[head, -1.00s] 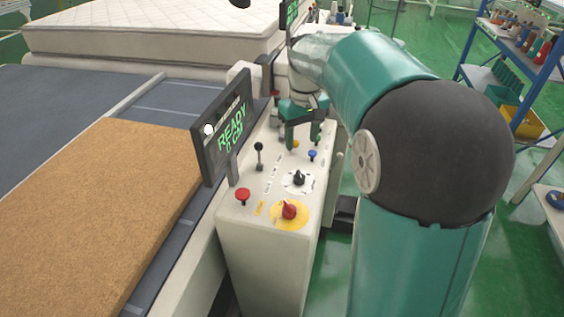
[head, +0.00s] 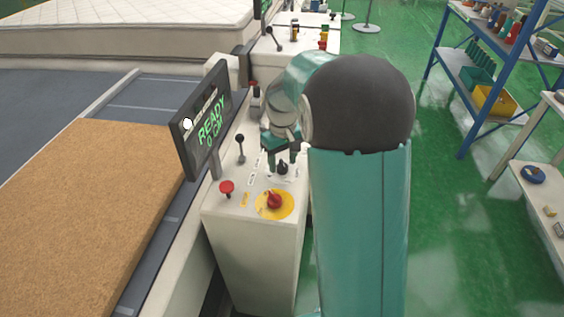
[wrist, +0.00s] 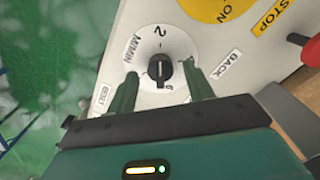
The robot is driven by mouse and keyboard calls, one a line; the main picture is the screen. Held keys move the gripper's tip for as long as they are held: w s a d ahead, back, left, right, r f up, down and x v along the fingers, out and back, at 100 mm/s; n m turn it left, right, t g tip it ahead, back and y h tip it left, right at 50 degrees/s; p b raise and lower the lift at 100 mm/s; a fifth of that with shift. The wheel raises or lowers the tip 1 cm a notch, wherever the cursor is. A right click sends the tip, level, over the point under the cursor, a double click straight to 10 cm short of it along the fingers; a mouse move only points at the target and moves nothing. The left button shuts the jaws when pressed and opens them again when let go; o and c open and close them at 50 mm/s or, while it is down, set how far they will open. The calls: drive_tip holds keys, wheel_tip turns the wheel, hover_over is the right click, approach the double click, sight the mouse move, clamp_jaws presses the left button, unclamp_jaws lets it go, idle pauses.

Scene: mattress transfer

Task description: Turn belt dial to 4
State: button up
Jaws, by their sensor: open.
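The belt dial, a black knob (head: 282,168), sits on the console top behind the red knob. In the wrist view the dial knob (wrist: 160,70) stands on a round white plate (wrist: 151,47) marked M/MIN, with a 2 visible at the top; other marks are partly hidden. My gripper (head: 282,164) points down over the dial. In the wrist view my open gripper (wrist: 161,75) has one finger on each side of the knob, with a gap to both. I cannot tell whether the fingertips are level with the knob.
A red knob (head: 274,201) on a yellow disc, a red button (head: 227,187) and a black lever (head: 240,146) share the console. A READY display (head: 205,120) stands left of them. A tan slab (head: 90,215) lies on the belt.

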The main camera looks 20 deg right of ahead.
drive_tip(key=shift+w+f, duration=0.1)
drive_tip(key=shift+f, duration=0.55)
drive_tip(key=c, duration=1)
